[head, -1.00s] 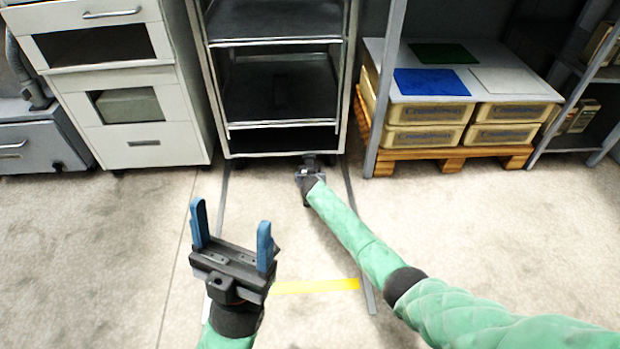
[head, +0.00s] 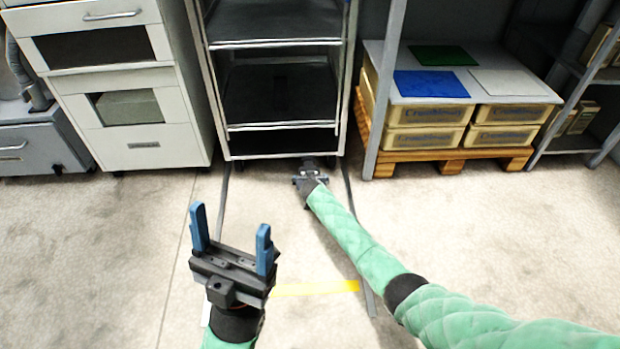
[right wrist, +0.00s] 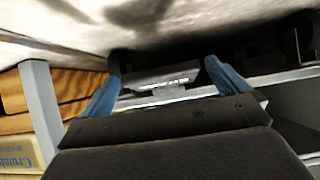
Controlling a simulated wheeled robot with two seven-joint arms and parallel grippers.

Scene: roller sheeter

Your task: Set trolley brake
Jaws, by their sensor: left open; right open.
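The trolley (head: 283,156) is a tall metal rack with shelves, standing at the back centre in the head view. In the right wrist view a dark grey pedal with pale markings (right wrist: 160,77), apparently the brake, is low at the trolley's base. My right gripper (head: 310,174) is low at the trolley's front bottom edge. Its blue fingers are open on either side of the pedal in the right wrist view (right wrist: 163,66); I cannot tell whether they touch it. My left gripper (head: 232,232) is open and empty over the floor, fingers up.
A white drawer cabinet (head: 135,120) stands left of the trolley. To the right, labelled crates (head: 425,139) sit on a wooden pallet (head: 450,160) beside a metal shelf post. Dark floor lines and a yellow strip (head: 318,287) mark the bay before the trolley. The floor around is clear.

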